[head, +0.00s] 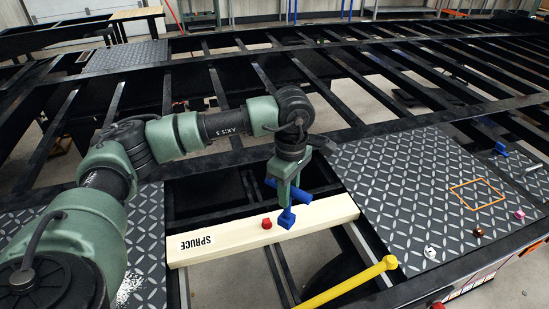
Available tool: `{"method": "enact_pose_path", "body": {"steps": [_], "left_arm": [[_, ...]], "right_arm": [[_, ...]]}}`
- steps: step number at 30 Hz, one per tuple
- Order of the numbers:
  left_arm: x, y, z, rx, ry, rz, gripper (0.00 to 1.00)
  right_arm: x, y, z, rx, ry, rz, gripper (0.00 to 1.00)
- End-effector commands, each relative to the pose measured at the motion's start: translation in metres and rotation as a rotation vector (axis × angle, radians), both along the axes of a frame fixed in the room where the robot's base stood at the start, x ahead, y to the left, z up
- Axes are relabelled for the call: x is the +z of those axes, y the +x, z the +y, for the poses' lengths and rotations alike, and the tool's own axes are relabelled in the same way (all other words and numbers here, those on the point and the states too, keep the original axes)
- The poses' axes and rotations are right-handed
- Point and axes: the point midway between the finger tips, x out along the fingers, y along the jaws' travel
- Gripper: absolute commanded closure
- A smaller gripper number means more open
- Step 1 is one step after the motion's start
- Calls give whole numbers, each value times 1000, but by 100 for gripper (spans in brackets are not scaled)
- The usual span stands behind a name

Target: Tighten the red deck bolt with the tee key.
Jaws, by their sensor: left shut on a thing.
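The red deck bolt (266,223) stands on the pale plank marked SPRUCE (325,213), its head showing above the wood. My left gripper (288,183) points down over the plank and is shut on the blue tee key (287,217). The crossbar of the key shows on both sides of the fingers. The key's lower end is just right of the red bolt in the picture, apart from it and not over its head. I cannot tell whether that end touches the plank. My right gripper is not in view.
Right of the plank lies a diamond plate (400,185) with an orange square outline (477,193), a silver bolt (430,252), a brown bolt (478,232), a pink bolt (519,215) and a blue piece (501,149). A yellow bar (350,283) crosses the front. Open frame gaps surround the plank.

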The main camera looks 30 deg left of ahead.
Motion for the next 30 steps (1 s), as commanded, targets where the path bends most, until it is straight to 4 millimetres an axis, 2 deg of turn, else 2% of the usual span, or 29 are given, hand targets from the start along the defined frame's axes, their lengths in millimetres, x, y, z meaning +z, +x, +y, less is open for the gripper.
{"method": "enact_pose_path", "body": {"steps": [1,3,6,10,15,24,30], "left_arm": [[12,5,14,177,0,7,100],[11,11,30,400,0,6,100],[7,15,50,652,2,5,100],[3,17,65,850,1,1,100],[-1,18,71,927,0,-2,100],[-2,18,71,924,-1,-3,100],[-8,18,70,925,-1,0,100]], "right_arm": [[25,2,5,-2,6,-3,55],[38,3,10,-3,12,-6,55],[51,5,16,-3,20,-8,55],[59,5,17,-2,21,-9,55],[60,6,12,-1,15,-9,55],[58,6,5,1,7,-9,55],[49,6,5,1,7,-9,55]]}}
